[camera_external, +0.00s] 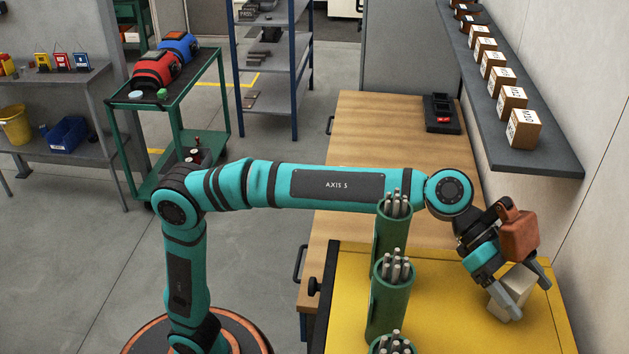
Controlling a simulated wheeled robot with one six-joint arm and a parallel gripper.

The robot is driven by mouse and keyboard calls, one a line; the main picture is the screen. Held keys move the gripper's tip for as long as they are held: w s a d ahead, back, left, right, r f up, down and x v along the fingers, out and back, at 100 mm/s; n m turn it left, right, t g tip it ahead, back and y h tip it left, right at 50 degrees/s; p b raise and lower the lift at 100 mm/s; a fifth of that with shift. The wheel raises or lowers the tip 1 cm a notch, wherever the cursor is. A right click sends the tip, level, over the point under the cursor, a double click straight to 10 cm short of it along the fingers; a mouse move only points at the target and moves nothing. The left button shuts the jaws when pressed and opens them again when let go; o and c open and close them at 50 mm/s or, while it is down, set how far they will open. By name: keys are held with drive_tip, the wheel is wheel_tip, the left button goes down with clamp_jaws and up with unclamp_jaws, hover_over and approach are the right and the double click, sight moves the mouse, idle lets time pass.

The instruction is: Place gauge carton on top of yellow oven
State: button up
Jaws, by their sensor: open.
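A pale beige carton (513,288), perhaps the gauge carton, is at the right end of the yellow oven's top (450,310). No label on it can be read. My gripper (527,292) points down at the carton, with one finger in front of it and the other on its right. The jaws are open around it. The carton appears to rest on the yellow top, but its lower edge is partly hidden by the near finger. The oven's front is mostly out of view.
Green tubes of grey rods (391,285) stand at the oven's left part, close below my arm. A wooden bench (375,130) adjoins behind, with a black tray (442,113). A wall shelf (545,160) with several labelled cartons overhangs at right. The yellow top's middle is clear.

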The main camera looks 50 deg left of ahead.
drive_tip(key=shift+r, duration=0.15)
drive_tip(key=v, duration=1.2)
drive_tip(key=w+a+f+n+t+y, duration=0.2)
drive_tip(key=a+n+t, duration=0.15)
drive_tip(key=a, duration=0.75)
drive_tip(key=w+a+f+n+t+y, duration=0.1)
drive_tip(key=w+a+f+n+t, duration=0.2)
drive_tip(key=a, duration=0.9)
drive_tip(key=a+f+n+t+y, duration=0.2)
drive_tip(key=a+n+t, duration=0.25)
drive_tip(key=a, duration=0.65)
drive_tip(key=s+a+f+n+t+y, duration=0.2)
drive_tip(key=s+a+f+y, duration=0.1)
drive_tip(key=a, duration=0.5)
drive_tip(key=s+a+f+n+t+y, duration=0.2)
drive_tip(key=s+a+f, duration=0.3)
drive_tip(key=a, duration=0.3)
drive_tip(key=s+a+f+n+t+y, duration=0.2)
drive_tip(key=s+a+f+n+y, duration=0.1)
drive_tip(key=a, duration=0.5)
drive_tip(key=shift+s+f+y, duration=0.3)
drive_tip(key=shift+s+f, duration=0.4)
drive_tip(key=shift+f, duration=0.15)
